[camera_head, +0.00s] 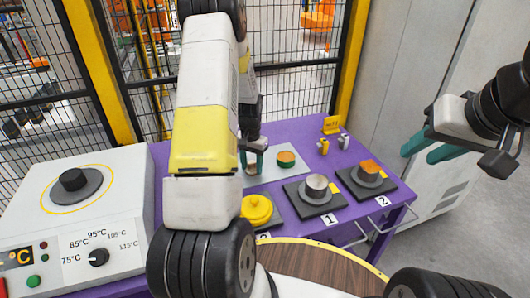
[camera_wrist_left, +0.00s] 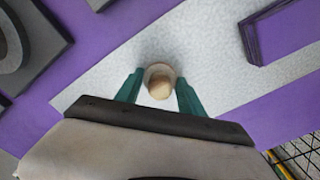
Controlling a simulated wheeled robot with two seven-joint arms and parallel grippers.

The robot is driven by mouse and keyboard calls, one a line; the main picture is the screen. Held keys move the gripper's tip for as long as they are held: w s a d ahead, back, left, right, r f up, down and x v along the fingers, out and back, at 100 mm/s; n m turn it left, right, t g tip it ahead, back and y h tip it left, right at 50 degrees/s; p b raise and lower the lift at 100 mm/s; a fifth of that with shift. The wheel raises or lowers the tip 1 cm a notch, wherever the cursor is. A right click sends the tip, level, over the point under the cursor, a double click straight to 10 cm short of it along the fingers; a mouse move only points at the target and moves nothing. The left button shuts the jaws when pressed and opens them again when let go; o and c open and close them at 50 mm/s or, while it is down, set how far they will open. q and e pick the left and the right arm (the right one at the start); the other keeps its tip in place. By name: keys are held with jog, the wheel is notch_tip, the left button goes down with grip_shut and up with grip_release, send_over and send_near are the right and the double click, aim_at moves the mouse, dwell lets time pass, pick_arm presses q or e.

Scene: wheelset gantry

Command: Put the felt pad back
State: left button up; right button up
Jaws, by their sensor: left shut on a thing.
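My left gripper (camera_head: 254,158) is over the pale grey mat (camera_head: 294,178) on the purple table. In the left wrist view its teal fingers (camera_wrist_left: 159,90) are shut on a small round piece (camera_wrist_left: 159,77) with a pale rim and a tan middle. I cannot tell for certain that this is the felt pad. The piece is partly hidden by the fingers in the head view (camera_head: 251,169). My right gripper (camera_head: 430,146) is open and empty, off the table's right side.
A yellow knobbed disc (camera_head: 257,209), a metal cylinder on plate 1 (camera_head: 317,187) and an orange-topped piece on plate 2 (camera_head: 369,171) stand nearer. A heater box (camera_head: 75,215) is at left.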

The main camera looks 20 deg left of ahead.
pick_arm(q)
jog(key=shift+f, duration=0.1)
jog(key=o, duration=1.4)
jog(key=shift+o, duration=0.2)
notch_tip(320, 180, up, 12)
notch_tip(320, 180, up, 11)
jog(key=t, duration=0.2)
send_over(252, 162)
jog(key=s+d, duration=0.4)
jog(key=s, duration=0.1)
jog(key=s+d+r+t, duration=0.1)
jog(key=s+d+r, duration=0.2)
jog(key=s, duration=0.3)
jog(key=s+d+r+t+h, duration=0.1)
jog(key=s+d+r, duration=0.2)
jog(key=s, duration=0.3)
jog(key=s+d+r+n+t+h, duration=0.1)
jog(key=s+d+r+t, duration=0.1)
jog(key=s, duration=0.5)
notch_tip(252, 162, up, 3)
jog(key=shift+d+f, duration=0.15)
jog(key=shift+d, duration=0.45)
